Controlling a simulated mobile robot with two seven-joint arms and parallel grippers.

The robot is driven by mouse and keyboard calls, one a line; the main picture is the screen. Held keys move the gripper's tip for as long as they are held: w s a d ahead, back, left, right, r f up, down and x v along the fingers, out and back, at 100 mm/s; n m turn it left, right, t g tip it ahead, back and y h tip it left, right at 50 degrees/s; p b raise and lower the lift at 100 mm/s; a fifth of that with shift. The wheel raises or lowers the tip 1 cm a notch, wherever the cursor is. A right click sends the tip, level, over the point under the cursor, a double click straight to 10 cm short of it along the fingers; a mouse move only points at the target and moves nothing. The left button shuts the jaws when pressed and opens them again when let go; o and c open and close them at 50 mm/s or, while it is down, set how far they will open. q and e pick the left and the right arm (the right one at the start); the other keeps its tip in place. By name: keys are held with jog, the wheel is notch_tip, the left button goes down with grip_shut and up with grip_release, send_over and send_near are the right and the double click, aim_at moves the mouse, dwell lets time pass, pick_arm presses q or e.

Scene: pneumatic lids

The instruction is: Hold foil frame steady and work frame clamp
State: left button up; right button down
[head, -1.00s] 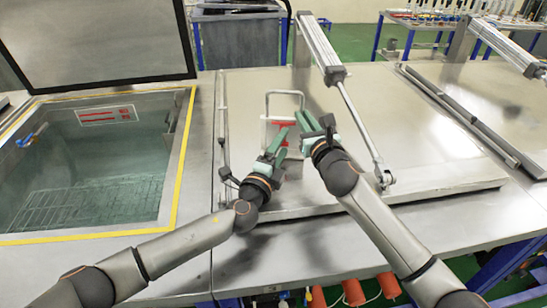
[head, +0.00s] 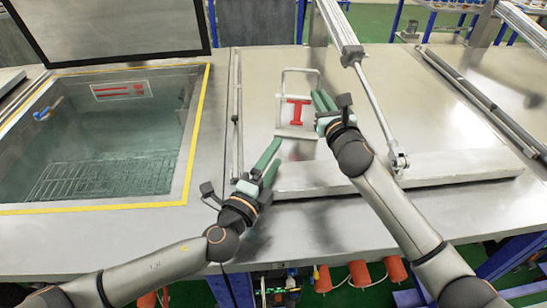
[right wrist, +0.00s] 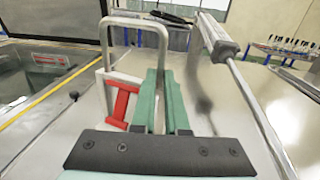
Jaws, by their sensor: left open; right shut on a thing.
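The foil frame (head: 283,131) is a pale upright frame with a grey wire loop handle on top. Its red clamp (head: 295,111) shows as a red I-shape across the pale panel. Both also show in the right wrist view, the clamp (right wrist: 122,104) left of the green fingers. My right gripper (head: 322,104) is shut on the foil frame at its right side; the fingers hide the exact contact.
An open tank (head: 105,150) with a wire rack in clear liquid lies at left, its dark-edged lid raised behind. A pneumatic cylinder (head: 340,30) and rod slant down just right of my right gripper. Bare steel top surrounds the frame.

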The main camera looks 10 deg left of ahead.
jog(key=c, duration=0.8)
grip_release()
jog(key=shift+c, duration=0.2)
